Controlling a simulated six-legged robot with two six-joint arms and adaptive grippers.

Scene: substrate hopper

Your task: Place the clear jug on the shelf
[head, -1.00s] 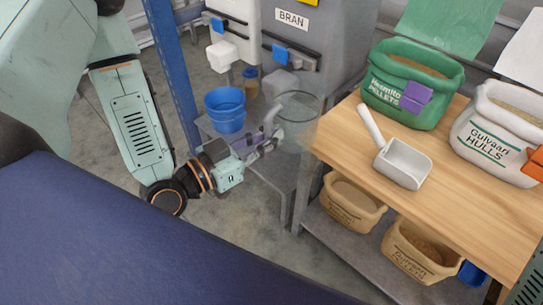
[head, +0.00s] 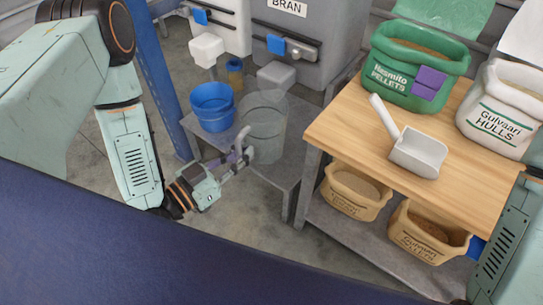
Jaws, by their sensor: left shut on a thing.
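The clear jug (head: 266,128) is a see-through, roughly upright vessel beside the blue bucket. My left gripper (head: 243,156) comes in from the left and is shut on the jug at its handle side. The jug appears over the low grey shelf (head: 272,172) below the hoppers. I cannot tell whether its base touches that shelf. My right gripper is out of view; only part of my right arm shows at the right edge.
A blue bucket (head: 212,107) stands on the grey shelf left of the jug. A wooden bench (head: 340,131) at right bears a white scoop (head: 418,153), a green pellet bag (head: 410,70) and a white hulls bag (head: 500,115). Tan bags (head: 350,198) sit underneath. A blue post (head: 160,75) stands at left.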

